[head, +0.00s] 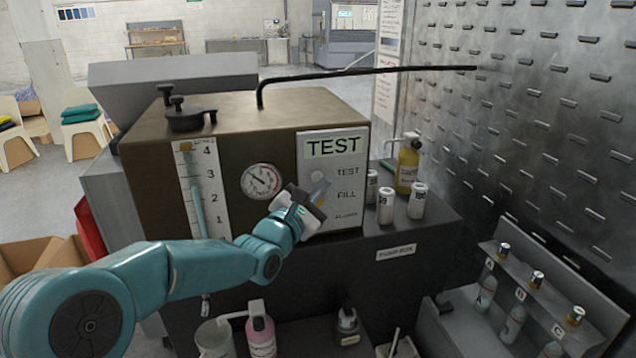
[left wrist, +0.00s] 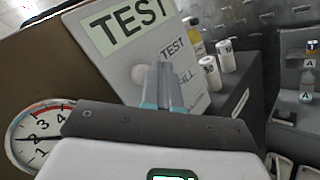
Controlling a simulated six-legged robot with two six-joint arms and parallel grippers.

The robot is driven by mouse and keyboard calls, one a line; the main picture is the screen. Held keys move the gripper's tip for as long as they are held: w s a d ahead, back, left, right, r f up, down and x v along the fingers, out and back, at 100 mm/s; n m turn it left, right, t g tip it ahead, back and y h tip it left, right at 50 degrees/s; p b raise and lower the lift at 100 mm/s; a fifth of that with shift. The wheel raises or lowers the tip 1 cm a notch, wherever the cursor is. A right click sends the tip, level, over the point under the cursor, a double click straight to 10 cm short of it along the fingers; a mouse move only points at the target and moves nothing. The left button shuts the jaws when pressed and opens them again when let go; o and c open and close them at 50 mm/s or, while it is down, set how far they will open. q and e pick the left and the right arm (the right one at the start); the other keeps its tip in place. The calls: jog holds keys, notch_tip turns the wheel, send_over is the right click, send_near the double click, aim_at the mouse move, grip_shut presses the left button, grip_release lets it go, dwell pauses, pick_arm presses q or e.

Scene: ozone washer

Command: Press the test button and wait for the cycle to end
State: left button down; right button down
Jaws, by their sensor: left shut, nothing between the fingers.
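The washer (head: 150,130) is a brown box with a pale control panel (head: 347,215) on its front right. The panel's display (head: 334,146) reads TEST in large letters. Below it are labels TEST, FILL and a third, blurred one. A round pale button (left wrist: 139,74) shows beside the TEST label in the left wrist view; in the head view (head: 317,176) it sits just above my gripper. My left gripper (head: 322,186) is shut and empty, with its fingertips at the panel by this button. I cannot tell whether they touch it. My right gripper is not in view.
A round gauge (head: 262,181) and a level scale (head: 201,190) are left of the panel. White jars (head: 385,206) and a yellow bottle (head: 408,165) stand right of the washer. A rack (head: 515,300) of bottles is at lower right, beside a slotted metal wall (head: 530,110).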

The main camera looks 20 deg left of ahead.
pick_arm(q)
jog(key=s+d+b, duration=0.1)
jog(key=s, duration=0.1)
jog(key=s+d+b, duration=0.1)
jog(key=s+b, duration=0.1)
jog(key=shift+d+b, duration=0.3)
jog(key=shift+d, duration=0.1)
dwell(0.7)
